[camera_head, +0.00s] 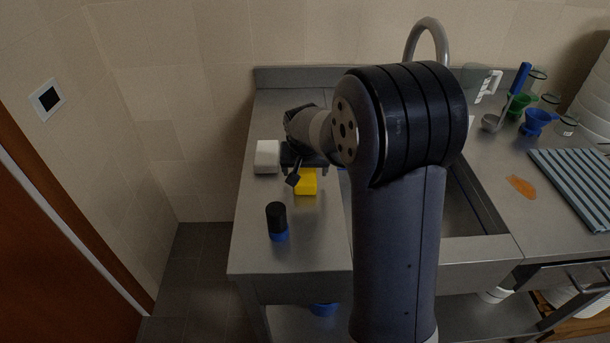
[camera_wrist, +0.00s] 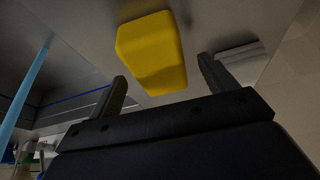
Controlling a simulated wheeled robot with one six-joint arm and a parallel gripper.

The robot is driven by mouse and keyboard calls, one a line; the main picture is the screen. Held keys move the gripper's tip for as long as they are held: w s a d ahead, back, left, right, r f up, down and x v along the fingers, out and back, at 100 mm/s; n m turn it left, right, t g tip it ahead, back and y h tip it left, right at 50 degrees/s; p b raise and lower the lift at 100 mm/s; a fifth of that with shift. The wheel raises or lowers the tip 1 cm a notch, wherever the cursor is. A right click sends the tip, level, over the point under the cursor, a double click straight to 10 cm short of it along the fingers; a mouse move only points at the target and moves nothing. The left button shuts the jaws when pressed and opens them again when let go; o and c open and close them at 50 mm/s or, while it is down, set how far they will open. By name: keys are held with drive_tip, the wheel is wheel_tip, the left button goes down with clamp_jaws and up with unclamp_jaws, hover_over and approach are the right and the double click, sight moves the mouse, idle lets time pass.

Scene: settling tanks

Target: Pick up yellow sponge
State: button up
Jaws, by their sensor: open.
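The yellow sponge (camera_head: 306,183) lies on the steel counter, left of the sink, in the head view. It also shows in the wrist view (camera_wrist: 152,50), beyond and roughly between the two fingers. My gripper (camera_head: 306,170) is just behind and above the sponge in the head view, with its body partly covering the sponge's far end. In the wrist view my gripper (camera_wrist: 162,84) is open, with its fingers apart and nothing held between them. Whether a finger touches the sponge I cannot tell.
A white block (camera_head: 267,157) lies left of my gripper. A black bottle with a blue base (camera_head: 277,221) stands nearer the front. The sink (camera_head: 477,205) is to the right, partly hidden by my arm. A ribbed grey drain mat (camera_head: 575,180) and blue funnel (camera_head: 537,121) are farther right.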

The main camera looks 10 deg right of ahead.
sight(305, 171)
drive_tip(key=shift+x, duration=1.05)
drive_tip(key=shift+f+b, duration=0.2)
drive_tip(key=shift+b, duration=0.1)
drive_tip(key=shift+c, duration=0.4)
drive_tip(key=c, duration=1)
drive_tip(key=shift+r+p, duration=0.45)
drive_tip(key=shift+r, duration=0.1)
wheel_tip(305, 171, up, 9)
drive_tip(key=shift+r+b, duration=0.25)
drive_tip(key=shift+b, duration=0.1)
